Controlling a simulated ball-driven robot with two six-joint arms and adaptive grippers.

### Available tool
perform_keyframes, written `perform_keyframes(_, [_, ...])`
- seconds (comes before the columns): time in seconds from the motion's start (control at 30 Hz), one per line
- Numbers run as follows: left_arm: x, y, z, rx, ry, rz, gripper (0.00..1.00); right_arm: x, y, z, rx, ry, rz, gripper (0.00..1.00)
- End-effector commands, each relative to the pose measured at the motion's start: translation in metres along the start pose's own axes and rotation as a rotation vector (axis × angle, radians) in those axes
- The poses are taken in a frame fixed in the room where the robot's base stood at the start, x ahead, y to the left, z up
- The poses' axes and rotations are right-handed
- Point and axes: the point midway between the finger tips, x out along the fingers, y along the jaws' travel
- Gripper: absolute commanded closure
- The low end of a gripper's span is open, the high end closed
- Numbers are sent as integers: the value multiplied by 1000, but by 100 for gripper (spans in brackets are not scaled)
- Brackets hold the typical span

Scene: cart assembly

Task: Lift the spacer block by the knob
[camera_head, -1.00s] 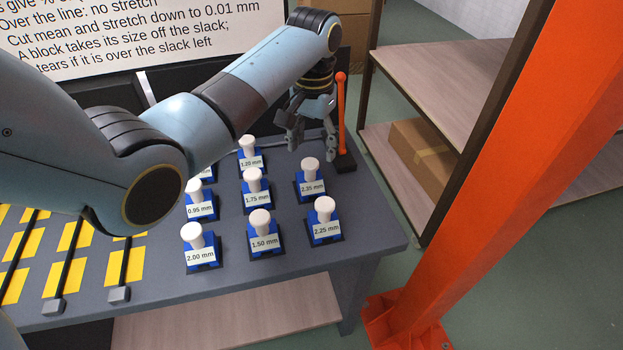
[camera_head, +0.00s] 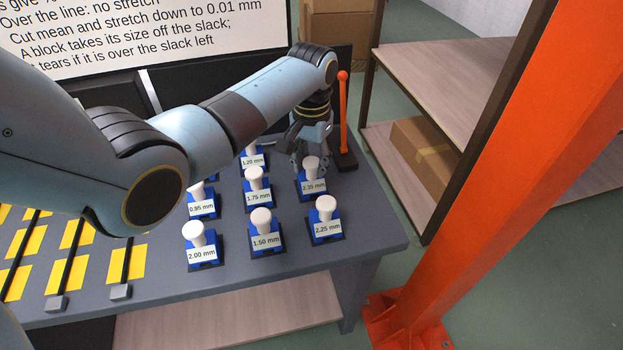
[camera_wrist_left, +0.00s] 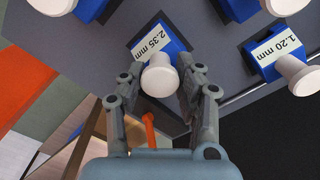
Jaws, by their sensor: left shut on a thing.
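The blue spacer block labelled 2.35 mm (camera_head: 313,187) stands on its dark base at the right of the bench, with a white knob (camera_head: 311,164) on top. My left gripper (camera_head: 310,159) has come down over it from behind, with its fingers at both sides of the knob. In the left wrist view the white knob (camera_wrist_left: 159,78) sits between the two grey fingers, which are shut on it. The block shows no clear gap from its base. My right gripper is in neither view.
Other knobbed blocks stand close by: 1.75 mm (camera_head: 258,196), 2.25 mm (camera_head: 326,229) and 1.20 mm (camera_head: 252,161), plus several more to the left. An orange-handled lever (camera_head: 343,115) rises just behind the gripper. An orange post (camera_head: 480,220) stands beyond the bench's right edge.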

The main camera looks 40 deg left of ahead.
Motion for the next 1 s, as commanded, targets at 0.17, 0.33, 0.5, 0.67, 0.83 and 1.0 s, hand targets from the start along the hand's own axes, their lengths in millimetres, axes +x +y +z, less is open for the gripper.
perform_keyframes(0.17, [0,0,0,0,0,0,100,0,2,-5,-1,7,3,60])
perform_keyframes(0.33, [0,0,0,0,1,0,100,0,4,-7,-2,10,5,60])
perform_keyframes(0.5, [0,0,0,0,1,0,100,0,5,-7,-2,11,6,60])
perform_keyframes(0.67, [-6,0,-1,0,3,0,100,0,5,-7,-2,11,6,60])
perform_keyframes(0.83, [-26,0,-2,-1,5,0,100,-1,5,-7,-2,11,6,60])
perform_keyframes(1.0, [-51,14,-18,1,6,4,100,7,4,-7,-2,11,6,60])
